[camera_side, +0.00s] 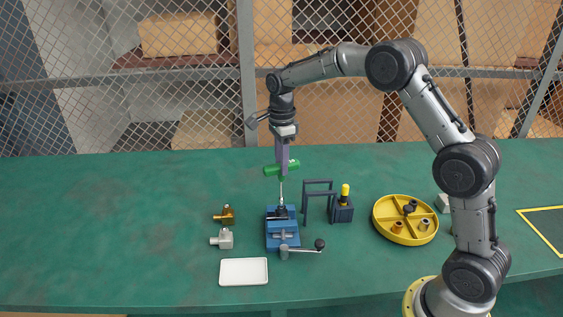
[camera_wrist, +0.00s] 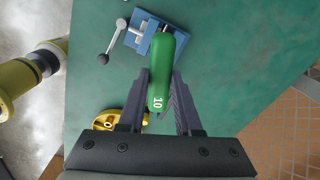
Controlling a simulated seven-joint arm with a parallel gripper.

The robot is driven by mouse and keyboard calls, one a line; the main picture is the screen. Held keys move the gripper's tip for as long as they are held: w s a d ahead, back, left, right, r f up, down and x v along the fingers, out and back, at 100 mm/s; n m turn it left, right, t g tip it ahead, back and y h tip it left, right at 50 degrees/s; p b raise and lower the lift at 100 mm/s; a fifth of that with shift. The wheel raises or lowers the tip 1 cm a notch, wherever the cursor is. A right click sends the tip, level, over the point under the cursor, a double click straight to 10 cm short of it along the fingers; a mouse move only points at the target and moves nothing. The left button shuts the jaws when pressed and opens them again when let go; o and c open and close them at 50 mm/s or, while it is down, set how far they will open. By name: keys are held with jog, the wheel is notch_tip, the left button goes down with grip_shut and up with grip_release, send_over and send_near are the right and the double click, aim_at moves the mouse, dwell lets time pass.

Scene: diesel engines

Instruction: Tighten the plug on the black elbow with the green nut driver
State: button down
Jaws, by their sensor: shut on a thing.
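The green nut driver (camera_side: 272,170) has a T-shaped handle and a thin metal shaft pointing straight down. My gripper (camera_side: 283,169) is shut on its handle, above the vise. The green handle, marked 10, also shows between my fingers in the wrist view (camera_wrist: 164,80). The black elbow (camera_side: 281,212) sits at the top of the blue vise (camera_side: 283,240). The shaft's lower end is at or just above the elbow; I cannot tell whether it touches. The plug is too small to make out. In the wrist view the handle hides the elbow.
A dark frame stand (camera_side: 319,193) and a block with a yellow-handled tool (camera_side: 345,192) stand close right of the vise. A brass fitting (camera_side: 225,216) and a silver fitting (camera_side: 224,239) lie left. A white tray (camera_side: 244,272) is in front, a yellow divided tray (camera_side: 376,222) right. The left table is clear.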

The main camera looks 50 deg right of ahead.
jog(key=shift+r, duration=0.6)
dwell(0.5)
jog(key=n, duration=1)
jog(key=shift+n, duration=0.3)
jog(key=n, duration=0.9)
jog(key=shift+f, duration=0.55)
dwell(1.1)
